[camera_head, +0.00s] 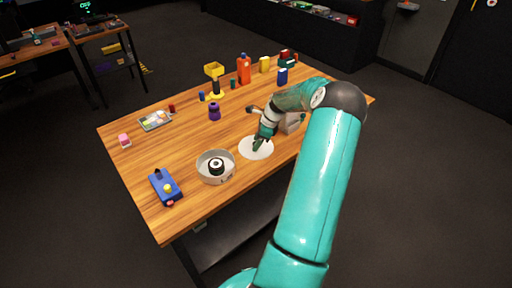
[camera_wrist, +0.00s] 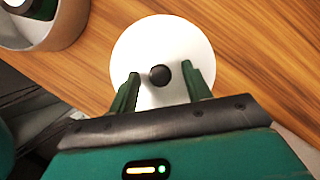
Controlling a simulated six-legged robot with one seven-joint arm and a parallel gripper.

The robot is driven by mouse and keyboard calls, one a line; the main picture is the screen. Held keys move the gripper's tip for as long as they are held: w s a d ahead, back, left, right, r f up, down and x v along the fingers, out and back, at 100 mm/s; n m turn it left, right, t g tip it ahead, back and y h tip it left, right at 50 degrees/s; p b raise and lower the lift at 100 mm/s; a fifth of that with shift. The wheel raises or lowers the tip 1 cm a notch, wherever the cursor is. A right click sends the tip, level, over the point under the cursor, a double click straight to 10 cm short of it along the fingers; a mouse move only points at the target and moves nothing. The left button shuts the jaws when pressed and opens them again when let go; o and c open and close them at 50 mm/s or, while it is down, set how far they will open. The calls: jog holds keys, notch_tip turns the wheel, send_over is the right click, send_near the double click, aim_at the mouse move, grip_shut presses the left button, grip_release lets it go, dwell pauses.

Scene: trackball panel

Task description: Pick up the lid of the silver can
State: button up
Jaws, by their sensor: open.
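The lid (camera_head: 249,153) is a flat, pale round disc lying on the wooden table. In the wrist view the lid (camera_wrist: 160,38) has a small black knob (camera_wrist: 160,75) at its middle. The silver can (camera_head: 204,174) stands uncovered to the left of the lid, with a black and white round thing inside. Part of the can (camera_wrist: 74,24) shows at the top left of the wrist view. My gripper (camera_head: 258,144) is over the lid. In the wrist view my gripper (camera_wrist: 161,76) is open, with one finger on each side of the knob, apart from it.
A blue box with a yellow knob (camera_head: 165,187) lies near the front left corner of the table (camera_head: 180,220). A purple object (camera_head: 214,111) stands behind the lid. An orange bottle (camera_head: 244,70) and several small items stand farther back. A grey tray (camera_head: 156,121) lies at the left.

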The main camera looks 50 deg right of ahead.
jog(key=c, duration=1)
jog(key=shift+c, duration=0.2)
jog(key=shift+r, duration=0.1)
